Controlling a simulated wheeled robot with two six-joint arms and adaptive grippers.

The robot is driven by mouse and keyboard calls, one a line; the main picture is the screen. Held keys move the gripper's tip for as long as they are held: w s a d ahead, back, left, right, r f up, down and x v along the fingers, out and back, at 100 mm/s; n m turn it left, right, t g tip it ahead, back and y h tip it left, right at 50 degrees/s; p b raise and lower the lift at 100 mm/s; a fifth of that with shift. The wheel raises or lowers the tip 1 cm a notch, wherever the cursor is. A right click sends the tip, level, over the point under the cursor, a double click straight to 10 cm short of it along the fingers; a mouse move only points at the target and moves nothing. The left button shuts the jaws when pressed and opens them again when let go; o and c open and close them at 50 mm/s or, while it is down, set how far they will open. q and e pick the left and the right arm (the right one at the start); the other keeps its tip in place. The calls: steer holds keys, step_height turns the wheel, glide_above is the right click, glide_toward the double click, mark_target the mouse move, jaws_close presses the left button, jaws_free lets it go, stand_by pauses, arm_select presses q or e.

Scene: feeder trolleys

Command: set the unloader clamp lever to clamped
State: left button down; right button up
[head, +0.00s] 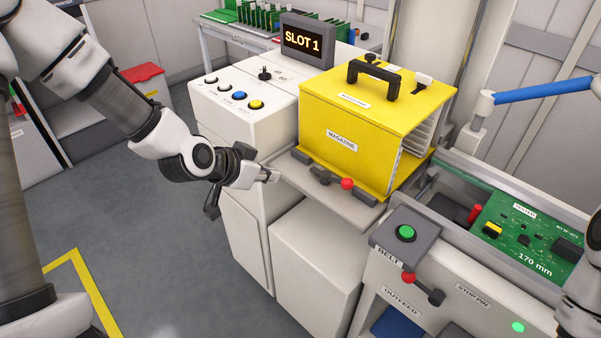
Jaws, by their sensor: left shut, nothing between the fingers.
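The clamp lever with a red ball knob (347,184) sits on the grey shelf (335,205) in front of the yellow magazine (335,122). Its dark arm points to the right, along the front of the magazine. My left gripper (272,176) is shut and empty at the left end of this shelf, to the left of the lever and apart from its knob. Of my right arm, only a part shows at the right edge; its gripper is not in view.
A white control box (232,118) with several buttons and a SLOT 1 display (308,39) stands behind my left gripper. Open floor lies at left.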

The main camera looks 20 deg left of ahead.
mark_target(301, 180)
arm_select(q)
steer(key=x, duration=0.8)
steer(key=shift+s+d, duration=0.1)
steer(key=w, duration=0.2)
steer(key=shift+w+d+r+p, duration=0.2)
steer(key=shift+w+d+p, duration=0.15)
steer(key=shift+p, duration=0.05)
steer(key=shift+w+d, duration=0.25)
steer(key=shift+w, duration=0.2)
